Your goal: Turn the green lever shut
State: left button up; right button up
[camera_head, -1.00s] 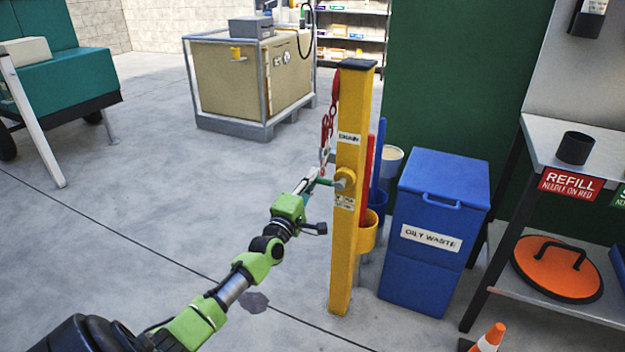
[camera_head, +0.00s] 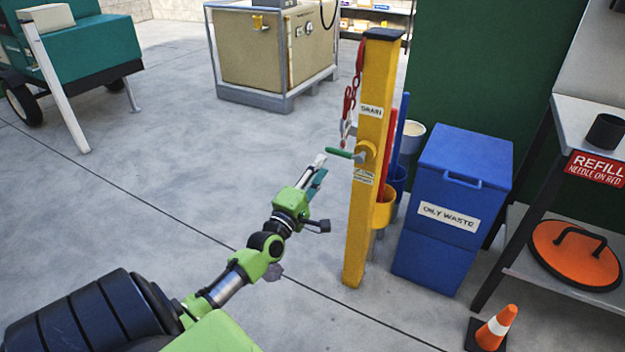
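The green lever (camera_head: 339,153) sticks out to the left, about level, from the valve on the yellow post (camera_head: 372,210). A "DRAIN" label (camera_head: 371,111) is on the post above it. My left gripper (camera_head: 321,165) is just left of and below the lever's free end, with a small gap between them. Its two fingers look parted, with nothing between them. My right gripper is not in view.
A red hook and chain (camera_head: 350,100) hangs on the post's left side. A blue oily waste bin (camera_head: 450,210) stands to the right, with yellow (camera_head: 383,212) and blue buckets behind the post. A traffic cone (camera_head: 495,328) is at lower right. Floor left of the post is clear.

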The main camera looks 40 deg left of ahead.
pick_arm(q)
jog(key=shift+v, duration=2.1)
